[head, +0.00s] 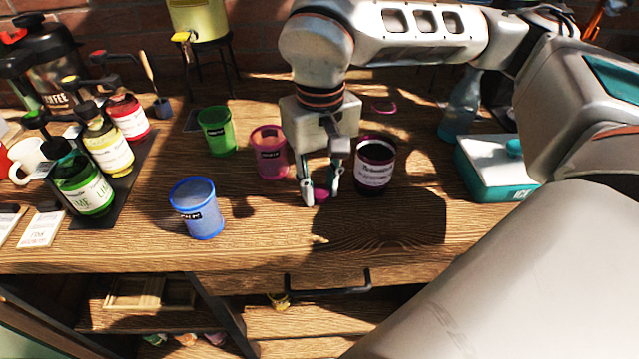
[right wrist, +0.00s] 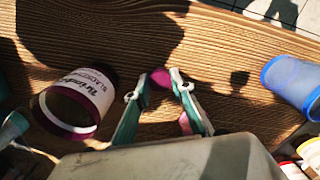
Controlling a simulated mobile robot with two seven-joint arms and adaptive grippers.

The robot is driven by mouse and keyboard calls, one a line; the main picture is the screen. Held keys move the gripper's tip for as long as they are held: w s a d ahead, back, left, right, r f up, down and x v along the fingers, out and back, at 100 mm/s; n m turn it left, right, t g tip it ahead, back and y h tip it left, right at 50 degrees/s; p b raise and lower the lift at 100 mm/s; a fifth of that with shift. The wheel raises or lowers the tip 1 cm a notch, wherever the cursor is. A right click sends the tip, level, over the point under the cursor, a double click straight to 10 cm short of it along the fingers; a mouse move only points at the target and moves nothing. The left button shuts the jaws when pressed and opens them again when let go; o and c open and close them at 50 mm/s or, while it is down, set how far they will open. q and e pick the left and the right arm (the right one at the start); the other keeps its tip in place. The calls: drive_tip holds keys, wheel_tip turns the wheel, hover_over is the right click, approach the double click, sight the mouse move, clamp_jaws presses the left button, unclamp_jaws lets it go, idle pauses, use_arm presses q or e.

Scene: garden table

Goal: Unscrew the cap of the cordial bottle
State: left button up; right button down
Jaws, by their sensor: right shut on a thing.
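My right gripper (head: 321,192) is shut on a small magenta cap (head: 321,194), low over the table near its front edge. In the right wrist view the cap (right wrist: 160,77) shows between the fingertips (right wrist: 162,75). I cannot tell whether it touches the wood. The dark purple bottle (head: 374,172) with a white label stands upright just right of the gripper, apart from it. Its top shows a magenta rim, with no cap visible on it. The bottle also shows at the left of the right wrist view (right wrist: 93,88). My left gripper is not in view.
A pink cup (head: 269,155) stands close left of the gripper, with a green cup (head: 216,133) and a blue cup (head: 199,209) further left. A magenta disc (head: 384,107) lies behind the bottle. A teal-and-white ice box (head: 495,165) stands right. The front middle is clear.

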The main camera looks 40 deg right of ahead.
sight(320, 192)
drive_tip(key=shift+f, duration=0.1)
drive_tip(key=c, duration=1.7)
unclamp_jaws()
wheel_tip(320, 192, up, 12)
drive_tip(key=shift+r+p, duration=0.15)
drive_tip(key=shift+p, duration=0.8)
